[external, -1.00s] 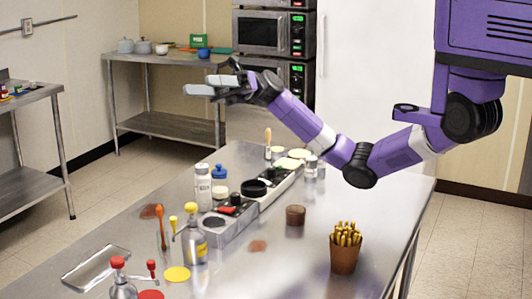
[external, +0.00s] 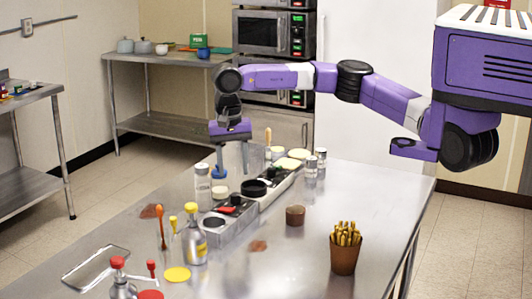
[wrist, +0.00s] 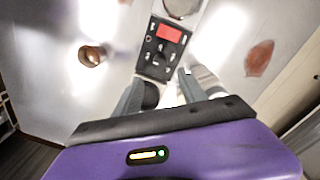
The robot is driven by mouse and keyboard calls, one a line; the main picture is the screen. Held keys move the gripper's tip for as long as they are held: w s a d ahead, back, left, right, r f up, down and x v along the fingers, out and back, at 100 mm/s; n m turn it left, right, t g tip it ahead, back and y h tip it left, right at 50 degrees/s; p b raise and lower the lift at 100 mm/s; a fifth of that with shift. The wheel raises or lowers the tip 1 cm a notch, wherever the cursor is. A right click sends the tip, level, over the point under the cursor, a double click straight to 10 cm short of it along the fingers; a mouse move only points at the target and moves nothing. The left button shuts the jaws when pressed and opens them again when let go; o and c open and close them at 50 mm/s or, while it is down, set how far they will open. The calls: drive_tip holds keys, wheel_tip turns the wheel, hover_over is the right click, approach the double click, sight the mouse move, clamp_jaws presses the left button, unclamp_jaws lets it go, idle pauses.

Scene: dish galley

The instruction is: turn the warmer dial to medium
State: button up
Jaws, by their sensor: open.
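The warmer is a long grey metal unit (external: 232,228) on the steel table, with a round dark well and a black control panel. In the wrist view the panel (wrist: 163,50) shows a red rectangle and small white marks. A small black knob (external: 236,199) stands behind the red piece in the external view. My gripper (external: 233,172) points down above the unit, open and empty. In the wrist view its fingers (wrist: 160,74) are apart, with a dark round shape (wrist: 150,95) between them, partly hidden. I cannot tell whether that shape is the dial, nor read its setting.
Bottles and shakers stand close to the unit: a clear jar (external: 203,185), a blue-topped bottle (external: 219,173) and a yellow-topped bottle (external: 194,240). A brown cup (external: 295,215) and a pot of fries (external: 345,250) stand to the right.

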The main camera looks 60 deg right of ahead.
sight(235, 194)
wheel_tip(235, 194, down, 7)
drive_tip(key=shift+s+f, duration=0.15)
drive_tip(key=shift+f, duration=0.05)
idle(0.3)
clamp_jaws()
